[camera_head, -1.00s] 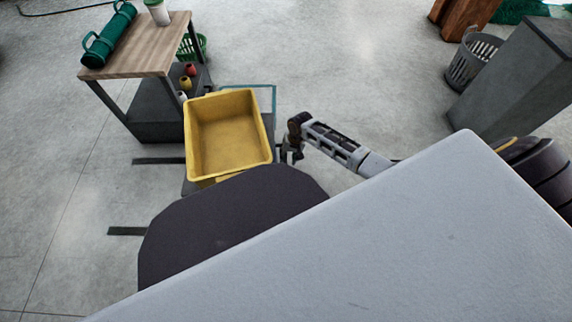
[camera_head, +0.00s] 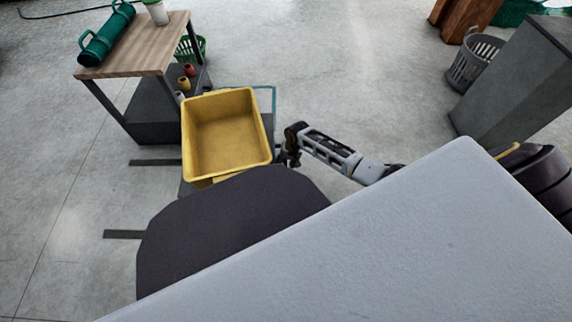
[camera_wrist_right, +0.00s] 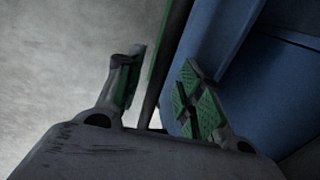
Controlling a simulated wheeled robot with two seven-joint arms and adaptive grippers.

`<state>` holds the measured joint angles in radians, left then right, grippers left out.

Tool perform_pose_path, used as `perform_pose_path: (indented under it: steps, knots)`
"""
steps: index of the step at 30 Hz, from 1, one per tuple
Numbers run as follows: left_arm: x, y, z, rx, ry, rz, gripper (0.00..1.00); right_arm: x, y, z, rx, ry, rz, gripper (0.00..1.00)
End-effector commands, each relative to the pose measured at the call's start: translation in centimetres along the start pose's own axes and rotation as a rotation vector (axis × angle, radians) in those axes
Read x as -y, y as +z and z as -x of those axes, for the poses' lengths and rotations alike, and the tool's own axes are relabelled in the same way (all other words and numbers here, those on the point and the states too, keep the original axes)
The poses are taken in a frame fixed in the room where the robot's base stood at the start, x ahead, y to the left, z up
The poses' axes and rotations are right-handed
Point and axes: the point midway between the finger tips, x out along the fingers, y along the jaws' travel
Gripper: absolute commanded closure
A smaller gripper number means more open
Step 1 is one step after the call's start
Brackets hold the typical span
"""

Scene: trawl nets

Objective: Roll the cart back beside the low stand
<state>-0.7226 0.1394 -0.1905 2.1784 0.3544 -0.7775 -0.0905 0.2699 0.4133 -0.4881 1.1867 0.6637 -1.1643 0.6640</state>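A yellow tub (camera_head: 226,130) sits on what seems to be the cart (camera_head: 268,128), a low dark platform mostly hidden by the tub and my own body. My right gripper (camera_head: 287,158) is just right of the tub's near right corner, low beside the cart. In the right wrist view my gripper's green-padded fingers (camera_wrist_right: 160,95) are apart. A dark bar (camera_wrist_right: 168,60) runs between or behind them; I cannot tell if they touch it. A blue panel (camera_wrist_right: 215,50) fills the right there. The stand (camera_head: 150,60) with a wooden top is beyond the tub, to the left. My left gripper is out of view.
A green basket (camera_head: 200,48) is behind the stand. A grey basket (camera_head: 470,62) and grey cabinet (camera_head: 515,80) are at right. Dark floor strips (camera_head: 155,162) lie left. The middle floor is clear.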

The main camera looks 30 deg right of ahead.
Motion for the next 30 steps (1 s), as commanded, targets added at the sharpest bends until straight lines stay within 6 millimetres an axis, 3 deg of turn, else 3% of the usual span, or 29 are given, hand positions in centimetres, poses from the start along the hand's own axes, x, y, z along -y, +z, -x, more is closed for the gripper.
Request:
perform_pose_path:
  steps: [5,14,30]
  knots:
    - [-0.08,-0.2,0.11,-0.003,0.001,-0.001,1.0,0.02,-0.01,0.02,0.0,0.0,0.0,0.63]
    - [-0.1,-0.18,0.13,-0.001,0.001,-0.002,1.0,0.02,-0.01,0.03,0.0,0.0,0.0,1.0]
    - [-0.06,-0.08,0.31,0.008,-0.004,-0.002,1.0,0.54,0.22,0.02,0.001,-0.002,-0.001,1.0]
